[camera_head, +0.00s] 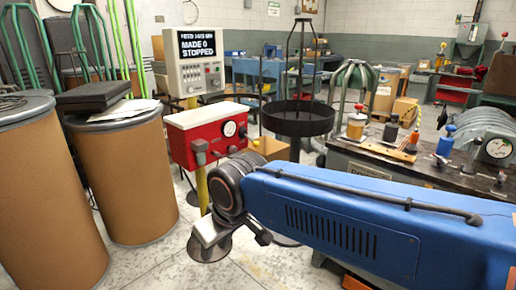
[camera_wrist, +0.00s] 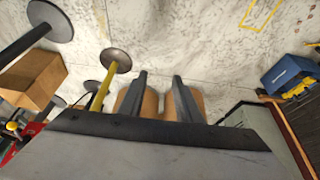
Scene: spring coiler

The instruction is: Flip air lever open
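A red control box (camera_head: 208,135) with a round white gauge (camera_head: 229,129) stands on a yellow post, left of centre in the head view. A dark grey handle-like part (camera_head: 199,150) sits on its front; I cannot tell for sure whether this is the air lever. Part of the red box (camera_wrist: 10,148) shows at the lower left edge of the wrist view. My gripper (camera_wrist: 160,77) is open and empty, its two dark fingers apart and touching nothing. In the head view my blue arm reaches in from the right, its wrist in front of and below the red box; the fingertips are not clear there.
A grey display panel (camera_head: 194,62) reading "STOPPED" stands behind the red box. Brown drums (camera_head: 130,180) stand at the left. A black round tray (camera_head: 298,118) on a stand is right of the box. A cluttered workbench (camera_head: 365,160) is at the right, behind my arm.

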